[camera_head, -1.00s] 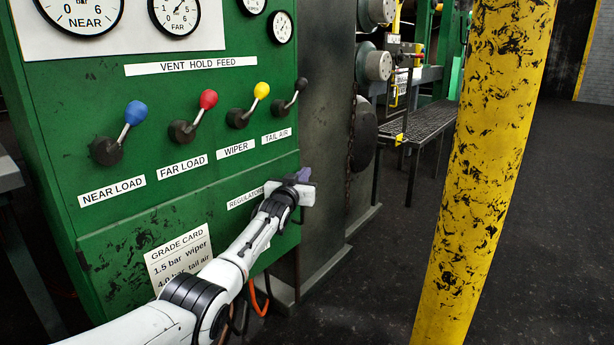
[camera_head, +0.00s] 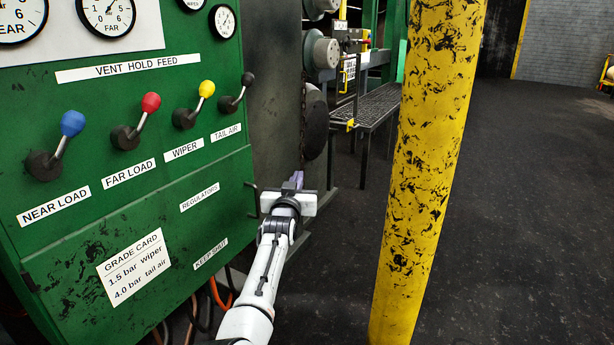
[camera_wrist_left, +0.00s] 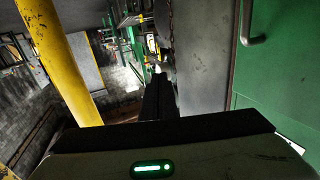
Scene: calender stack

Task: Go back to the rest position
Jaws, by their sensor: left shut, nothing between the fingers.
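My left gripper (camera_head: 298,182) is shut and empty, held in the air just right of the green control panel's (camera_head: 80,235) lower edge. It is apart from the small dark handle on the panel's right side, which is also in the left wrist view (camera_wrist_left: 246,28). In the left wrist view my shut fingers (camera_wrist_left: 158,90) point away toward the grey machine side. My left arm comes up from the bottom of the head view. My right gripper is not in view.
Levers with blue (camera_head: 72,123), red (camera_head: 151,103), yellow (camera_head: 206,89) and black (camera_head: 248,78) knobs stand on the panel. A scuffed yellow post (camera_head: 425,170) stands right of my arm. Dark floor (camera_head: 530,230) beyond it is open. Orange hoses (camera_head: 219,296) hang below the panel.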

